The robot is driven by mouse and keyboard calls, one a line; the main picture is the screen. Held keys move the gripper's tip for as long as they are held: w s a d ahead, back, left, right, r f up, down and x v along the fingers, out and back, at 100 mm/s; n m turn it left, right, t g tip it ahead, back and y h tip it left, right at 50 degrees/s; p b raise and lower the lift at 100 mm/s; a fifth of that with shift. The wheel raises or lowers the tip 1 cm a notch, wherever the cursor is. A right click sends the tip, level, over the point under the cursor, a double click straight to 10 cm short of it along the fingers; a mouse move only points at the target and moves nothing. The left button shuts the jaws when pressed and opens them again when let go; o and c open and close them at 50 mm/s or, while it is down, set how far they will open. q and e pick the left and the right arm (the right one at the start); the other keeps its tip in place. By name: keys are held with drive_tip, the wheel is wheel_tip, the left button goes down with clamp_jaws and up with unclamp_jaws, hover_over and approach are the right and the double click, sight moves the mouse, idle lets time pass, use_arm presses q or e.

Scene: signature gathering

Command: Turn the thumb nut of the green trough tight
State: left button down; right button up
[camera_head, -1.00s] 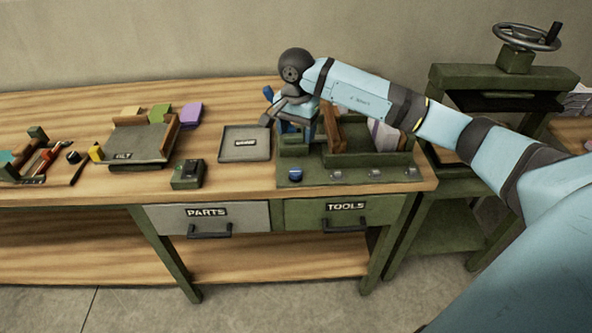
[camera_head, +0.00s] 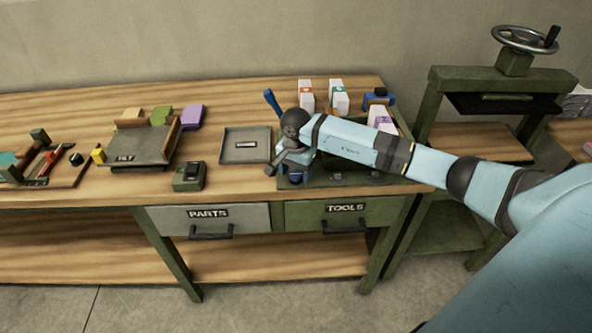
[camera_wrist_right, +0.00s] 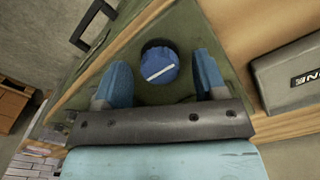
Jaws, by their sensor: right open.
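The green trough (camera_head: 345,181) stands at the right end of the workbench, largely hidden behind my right arm in the head view. Its thumb nut (camera_wrist_right: 160,62) is a round blue knob with a white line across its top, on a dark round base. My right gripper (camera_head: 294,172) is low over the trough's front left corner and hides the nut there. In the wrist view its blue fingers (camera_wrist_right: 161,75) are spread, one on each side of the nut, with gaps visible. My left gripper is not in view.
A grey tray (camera_head: 246,145) and a dark green box (camera_head: 189,176) lie left of the trough. Several white packs (camera_head: 305,95) and a blue object (camera_head: 378,98) stand behind it. A green press frame (camera_head: 505,80) with a handwheel is at the right.

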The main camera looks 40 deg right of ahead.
drive_tip(key=c, duration=0.9)
